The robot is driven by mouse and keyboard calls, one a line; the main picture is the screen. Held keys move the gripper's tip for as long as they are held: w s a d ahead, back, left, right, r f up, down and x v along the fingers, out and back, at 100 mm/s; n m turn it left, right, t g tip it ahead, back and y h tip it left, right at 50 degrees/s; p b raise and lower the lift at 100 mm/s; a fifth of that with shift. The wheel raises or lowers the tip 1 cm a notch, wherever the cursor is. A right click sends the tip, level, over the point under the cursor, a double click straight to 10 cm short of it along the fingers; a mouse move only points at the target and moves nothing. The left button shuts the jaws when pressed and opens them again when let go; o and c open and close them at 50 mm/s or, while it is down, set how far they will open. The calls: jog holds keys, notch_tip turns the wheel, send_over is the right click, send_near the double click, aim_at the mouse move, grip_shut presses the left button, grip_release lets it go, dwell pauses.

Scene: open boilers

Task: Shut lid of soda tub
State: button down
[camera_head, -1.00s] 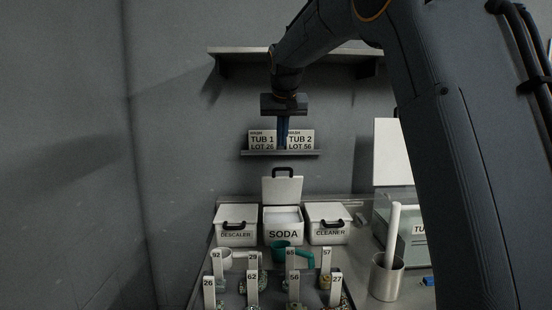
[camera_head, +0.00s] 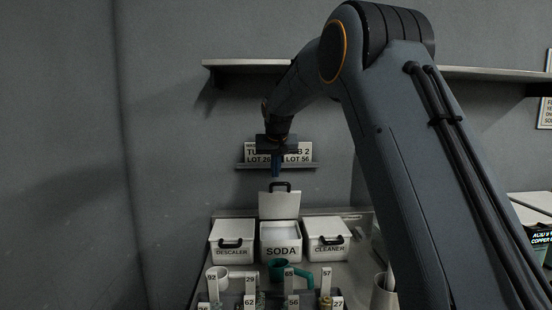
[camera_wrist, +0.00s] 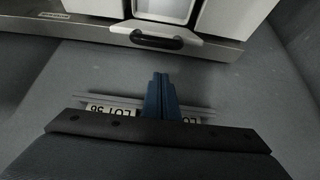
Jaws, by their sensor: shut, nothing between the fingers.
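The white soda tub (camera_head: 281,246) stands between two other tubs on the bench, its front marked SODA. Its lid (camera_head: 279,205) is raised upright at the back, with a black handle (camera_head: 280,185) on top. White contents show in the open tub. My gripper (camera_head: 276,173) points down just above the handle, its blue fingers shut and empty, apart from the lid as far as I can see. In the wrist view the shut fingers (camera_wrist: 160,85) point toward the lid and its handle (camera_wrist: 157,40), with a gap between them.
The closed descaler tub (camera_head: 232,240) is at left and the closed cleaner tub (camera_head: 327,240) at right. A small ledge with lot cards (camera_head: 299,155) is behind my gripper. Tagged items and a green scoop (camera_head: 280,270) stand in front. A wall shelf (camera_head: 235,65) is above.

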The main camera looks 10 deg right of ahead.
jog(key=shift+s+a+p, duration=0.15)
jog(key=shift+s+p, duration=0.15)
jog(key=shift+s, duration=0.95)
jog(key=shift+s+a+f+p, duration=0.15)
jog(key=shift+s+f+p, duration=0.2)
jog(key=shift+s, duration=0.4)
